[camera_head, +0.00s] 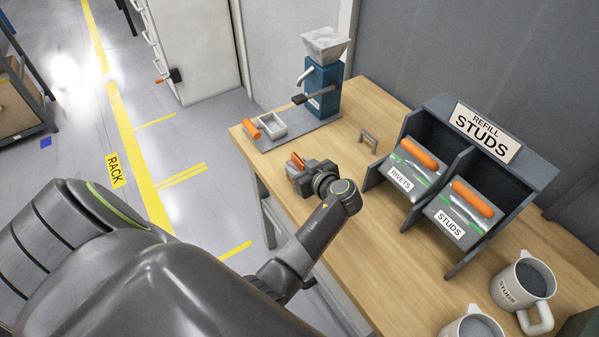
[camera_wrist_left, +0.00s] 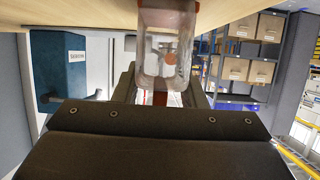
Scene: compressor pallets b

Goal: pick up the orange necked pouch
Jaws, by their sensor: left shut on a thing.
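My left gripper (camera_head: 300,168) is over the wooden bench and shut on an orange necked pouch. In the head view only a bit of the pouch's orange part (camera_head: 297,160) shows at the jaws; the gripper hides the rest. In the left wrist view the clear pouch body (camera_wrist_left: 165,62) shows beyond the fingers, with a reddish-brown part between them. I cannot tell whether the pouch touches the bench. My right gripper is not in view.
A blue machine (camera_head: 322,85) with a hopper and a small grey tray (camera_head: 271,125) stands behind the gripper. To the right is a grey STUDS rack (camera_head: 535,165) holding orange-topped pouches labelled RIVETS (camera_head: 402,178) and STUDS (camera_head: 450,222). Mugs (camera_head: 523,283) stand at the front right.

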